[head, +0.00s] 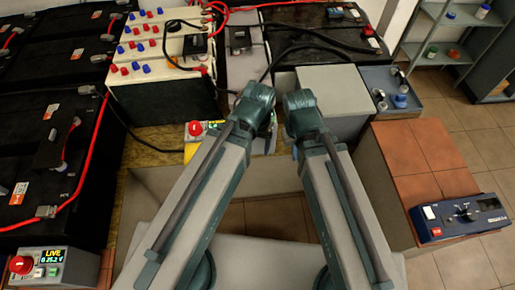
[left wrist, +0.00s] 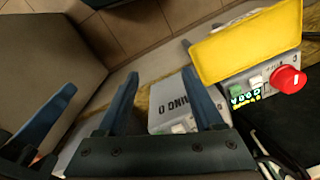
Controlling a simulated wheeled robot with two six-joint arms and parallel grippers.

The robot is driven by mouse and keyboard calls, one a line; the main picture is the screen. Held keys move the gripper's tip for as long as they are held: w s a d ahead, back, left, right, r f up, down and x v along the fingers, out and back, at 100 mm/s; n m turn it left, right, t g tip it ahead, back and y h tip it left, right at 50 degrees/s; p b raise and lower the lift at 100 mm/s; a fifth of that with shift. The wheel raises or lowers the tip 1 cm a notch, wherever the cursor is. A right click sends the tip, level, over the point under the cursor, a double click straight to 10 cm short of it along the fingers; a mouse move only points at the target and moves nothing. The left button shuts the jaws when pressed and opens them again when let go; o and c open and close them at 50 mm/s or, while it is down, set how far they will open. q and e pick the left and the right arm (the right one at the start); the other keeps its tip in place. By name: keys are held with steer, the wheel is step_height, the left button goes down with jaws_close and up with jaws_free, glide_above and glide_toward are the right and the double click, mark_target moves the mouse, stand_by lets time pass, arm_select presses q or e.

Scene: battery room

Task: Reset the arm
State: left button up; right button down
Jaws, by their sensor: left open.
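In the head view my two arms reach forward side by side, and their raised joints hide most of both grippers. In the left wrist view my left gripper (left wrist: 168,82) is open, its two blue fingers apart with nothing between them. Beyond them is a grey box (left wrist: 172,105) with dark lettering, partly covered by a finger. Another blue finger at the left edge seems to belong to my right gripper (left wrist: 45,110); its opening cannot be told.
A control box with a red button (left wrist: 288,79) and yellow panel (left wrist: 245,45) stands close to the left gripper. An orange-topped block (head: 405,150) and blue meter (head: 460,217) are at right.

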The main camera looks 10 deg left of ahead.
arm_select(q)
steer(key=shift+s+d+m+y, duration=0.25)
steer(key=shift+s+m+y, duration=0.3)
steer(key=shift+m, duration=0.45)
steer(key=shift+r, duration=0.1)
step_height(320, 180, up, 16)
steer(key=p, duration=1.5)
steer(key=shift+f+p, duration=0.25)
steer(key=shift+p, duration=0.05)
